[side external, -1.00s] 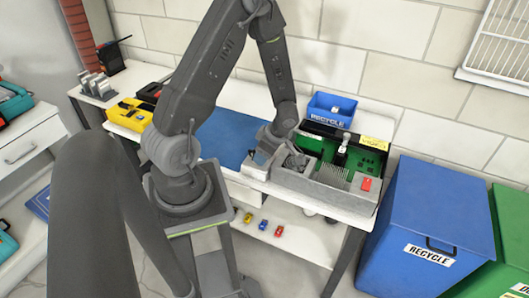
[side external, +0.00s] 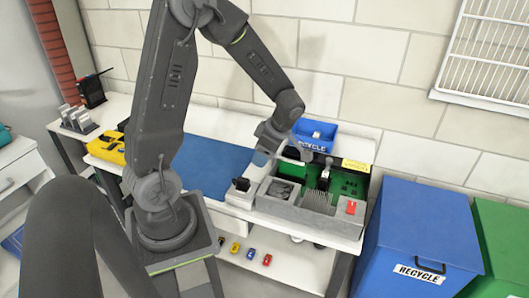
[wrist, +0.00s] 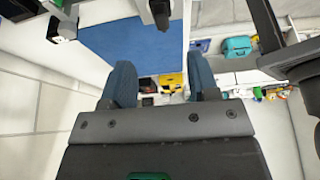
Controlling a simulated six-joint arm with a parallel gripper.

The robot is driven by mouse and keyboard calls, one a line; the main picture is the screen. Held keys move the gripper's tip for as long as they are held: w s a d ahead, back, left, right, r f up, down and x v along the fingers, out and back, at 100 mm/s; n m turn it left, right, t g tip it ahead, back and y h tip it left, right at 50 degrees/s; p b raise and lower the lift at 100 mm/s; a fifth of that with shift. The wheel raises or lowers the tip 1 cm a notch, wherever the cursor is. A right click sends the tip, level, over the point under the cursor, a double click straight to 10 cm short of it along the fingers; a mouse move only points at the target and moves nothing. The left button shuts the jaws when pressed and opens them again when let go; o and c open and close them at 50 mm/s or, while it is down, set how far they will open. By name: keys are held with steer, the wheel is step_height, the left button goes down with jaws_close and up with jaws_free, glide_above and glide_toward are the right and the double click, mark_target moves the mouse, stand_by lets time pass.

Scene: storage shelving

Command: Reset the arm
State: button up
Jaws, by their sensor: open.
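My gripper (side external: 267,153) hangs above the table at the left end of the grey sorting tray, clear of the surface. In the wrist view its two blue-padded fingers (wrist: 162,85) stand apart with nothing between them. My arm reaches up and over from its pedestal and bends down to the gripper.
A blue recycle bin (side external: 330,135) stands behind, near the wall. A blue mat (side external: 212,166) is clear. Large bins stand at right.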

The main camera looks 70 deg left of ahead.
steer(key=shift+d+r, duration=0.1)
steer(key=shift+r, duration=0.15)
steer(key=s+d+r+m+t+h, duration=0.1)
steer(key=s+d+r+m+t, duration=0.3)
steer(key=d+r+m, duration=0.4)
steer(key=s+d+r+m+t+h, duration=0.2)
steer(key=d+r+m, duration=0.6)
steer(key=m, duration=1.1)
steer(key=s+r+t, duration=0.1)
steer(key=s+t, duration=0.1)
steer(key=shift+d+t, duration=0.4)
